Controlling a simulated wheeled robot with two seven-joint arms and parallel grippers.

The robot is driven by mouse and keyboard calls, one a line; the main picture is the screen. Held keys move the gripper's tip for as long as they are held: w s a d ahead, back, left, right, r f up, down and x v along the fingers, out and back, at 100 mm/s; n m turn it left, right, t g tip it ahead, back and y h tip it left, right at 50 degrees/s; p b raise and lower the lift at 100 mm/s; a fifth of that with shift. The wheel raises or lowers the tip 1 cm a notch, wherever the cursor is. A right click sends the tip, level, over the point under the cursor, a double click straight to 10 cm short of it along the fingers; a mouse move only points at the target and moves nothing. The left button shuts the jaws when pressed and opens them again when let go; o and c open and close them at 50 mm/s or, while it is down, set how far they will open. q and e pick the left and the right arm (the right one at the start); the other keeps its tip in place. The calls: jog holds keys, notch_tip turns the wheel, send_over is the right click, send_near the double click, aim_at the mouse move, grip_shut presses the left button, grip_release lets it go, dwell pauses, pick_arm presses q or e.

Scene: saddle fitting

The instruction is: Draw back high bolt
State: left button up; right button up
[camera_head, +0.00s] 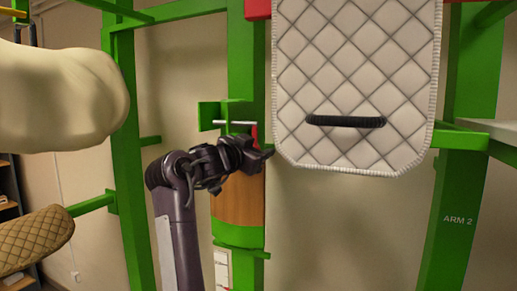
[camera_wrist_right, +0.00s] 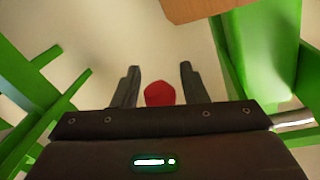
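The high bolt (camera_head: 236,123) is a thin silver rod through a green bracket (camera_head: 208,114) on the green post. A red part (camera_head: 254,134) shows at its right end, partly behind my right gripper (camera_head: 262,153). In the right wrist view, the open fingers of my right gripper (camera_wrist_right: 160,67) stand either side of a red knob (camera_wrist_right: 159,94), with gaps on both sides. A silver rod (camera_wrist_right: 294,122) shows at the right there, by a green beam. I cannot tell how deep the knob sits between the fingers. My left gripper is out of view.
A quilted white pad (camera_head: 350,75) with a dark handle hangs right of my right gripper. A wooden block (camera_head: 238,200) is on the post below. A cream rounded form (camera_head: 60,100) and a brown quilted pad (camera_head: 35,238) are at left. Green posts stand around.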

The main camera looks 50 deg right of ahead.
grip_shut()
jog(key=s+b, duration=0.1)
jog(key=s, duration=0.1)
jog(key=s+d, duration=0.1)
jog(key=s+b, duration=0.1)
jog(key=s, duration=0.1)
jog(key=shift+s+d+b, duration=0.3)
jog(key=shift+d, duration=0.05)
jog(key=shift+o, duration=1)
grip_release()
jog(key=shift+r, duration=0.1)
